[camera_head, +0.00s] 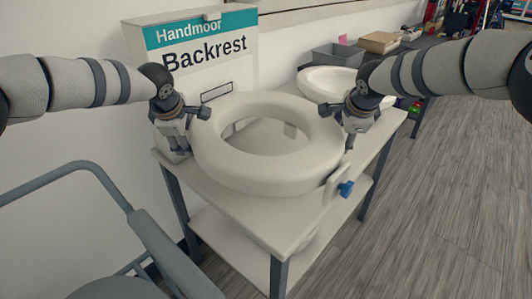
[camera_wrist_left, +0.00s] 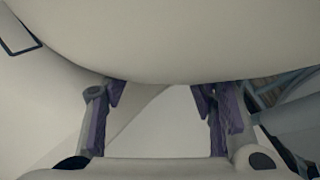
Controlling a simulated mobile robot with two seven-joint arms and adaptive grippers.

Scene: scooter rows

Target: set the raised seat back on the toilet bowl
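The raised seat (camera_head: 243,172) is a thick white ring over the white table, with a bracket and blue knob (camera_head: 346,188) at its front right. I cannot tell what it rests on. A white oval bowl-like rim (camera_head: 318,76) behind it may be the toilet bowl. My left gripper (camera_head: 178,146) is at the seat's left side. In the left wrist view its purple-padded fingers (camera_wrist_left: 160,98) are apart, with the seat's pale side (camera_wrist_left: 180,40) filling the top; no grip shows. My right gripper (camera_head: 349,140) is at the seat's right side; its fingertips are partly hidden.
The white table (camera_head: 265,222) has dark legs and a lower shelf (camera_head: 240,245). A "Handmoor Backrest" box (camera_head: 190,85) stands behind left. A grey bin (camera_head: 335,55) and a brown carton (camera_head: 380,42) stand farther back. A grey tubular frame (camera_head: 110,185) is at lower left. Open wood floor (camera_head: 450,190) lies right.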

